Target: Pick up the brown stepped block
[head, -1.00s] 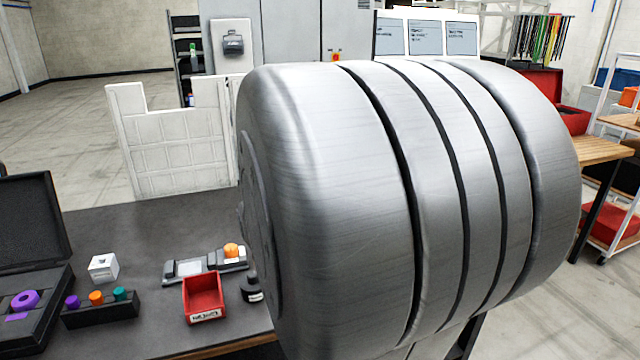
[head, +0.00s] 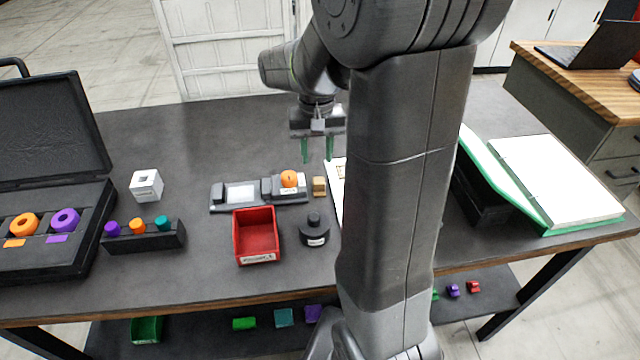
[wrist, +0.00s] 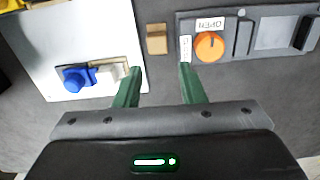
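The brown stepped block (head: 319,186) lies on the dark table, just right of the device with the orange knob. In the wrist view the block (wrist: 156,39) is ahead of my fingertips, roughly between their lines. My gripper (head: 318,160) points down above the table behind the block, with its two green fingers apart. In the wrist view my gripper (wrist: 159,70) is open with nothing between the fingers. The block's steps are too small to make out.
The grey device (head: 240,194) with an orange knob (head: 289,179) sits close beside the block. A white board (wrist: 40,60) with a blue part (wrist: 78,78) lies on its other side. A red bin (head: 256,236) and a black round fixture (head: 314,232) stand in front.

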